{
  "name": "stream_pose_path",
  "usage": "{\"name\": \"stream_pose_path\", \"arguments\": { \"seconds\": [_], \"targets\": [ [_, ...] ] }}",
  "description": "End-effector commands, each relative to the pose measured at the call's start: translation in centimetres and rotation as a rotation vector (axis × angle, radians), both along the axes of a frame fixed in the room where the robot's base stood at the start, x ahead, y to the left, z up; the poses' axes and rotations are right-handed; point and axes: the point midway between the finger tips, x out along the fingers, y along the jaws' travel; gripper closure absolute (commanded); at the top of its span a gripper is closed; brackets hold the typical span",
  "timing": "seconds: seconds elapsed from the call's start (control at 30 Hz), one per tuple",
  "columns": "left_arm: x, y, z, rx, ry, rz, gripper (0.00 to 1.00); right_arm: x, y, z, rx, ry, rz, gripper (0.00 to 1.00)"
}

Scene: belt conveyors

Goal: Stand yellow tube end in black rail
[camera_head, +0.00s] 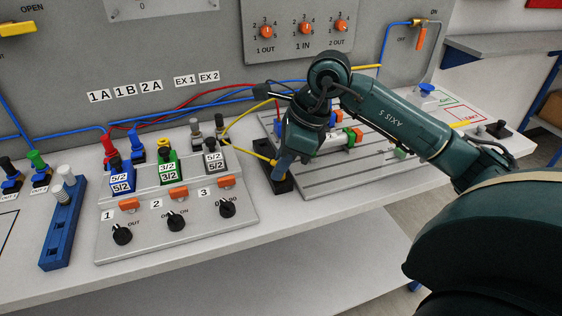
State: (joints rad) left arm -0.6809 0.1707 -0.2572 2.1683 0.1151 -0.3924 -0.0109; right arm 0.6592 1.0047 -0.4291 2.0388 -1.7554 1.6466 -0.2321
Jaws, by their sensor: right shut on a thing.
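My right gripper (282,166) comes in from the right, pointing down, and is shut on the end of the yellow tube (252,154). The tube runs left from the fingers toward the grey fittings on the valve panel. The black rail (283,187) lies on the table directly under the fingertips, between the valve panel and the grooved plate. The fingers and arm hide part of the rail, and the held tube end is mostly hidden. I cannot tell whether the end is inside the rail or just above it. My left gripper is not in view.
The valve panel (180,235) with knobs and orange switches stands left of the rail. The grooved plate (350,178) with coloured fittings lies behind and right. A blue rail (60,235) holds pale plugs at far left. Red and blue tubes cross behind.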

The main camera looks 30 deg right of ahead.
Motion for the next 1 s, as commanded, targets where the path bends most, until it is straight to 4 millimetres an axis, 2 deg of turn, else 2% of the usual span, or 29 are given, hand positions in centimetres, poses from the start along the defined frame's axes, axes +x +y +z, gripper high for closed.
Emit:
{"name": "stream_pose_path", "arguments": {
  "seconds": [0.13,0.17,0.43,0.6,0.83,1.0],
  "targets": [
    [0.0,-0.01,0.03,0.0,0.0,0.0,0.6,0.01,-0.01,0.05,0.0,0.0,0.0,1.0],
    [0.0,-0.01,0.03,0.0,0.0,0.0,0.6,0.01,-0.01,0.05,0.001,-0.001,0.0,0.82],
    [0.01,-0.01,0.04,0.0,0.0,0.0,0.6,0.0,0.0,0.04,0.0,0.0,0.0,0.59],
    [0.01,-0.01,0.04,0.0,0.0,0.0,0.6,0.0,0.01,0.04,0.0,0.0,0.0,0.58],
    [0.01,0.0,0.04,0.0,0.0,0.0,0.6,0.0,0.0,0.02,0.0,0.0,0.0,0.4],
    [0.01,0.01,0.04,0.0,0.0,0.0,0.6,0.01,0.01,0.03,0.0,0.0,0.0,0.4]
  ]
}}
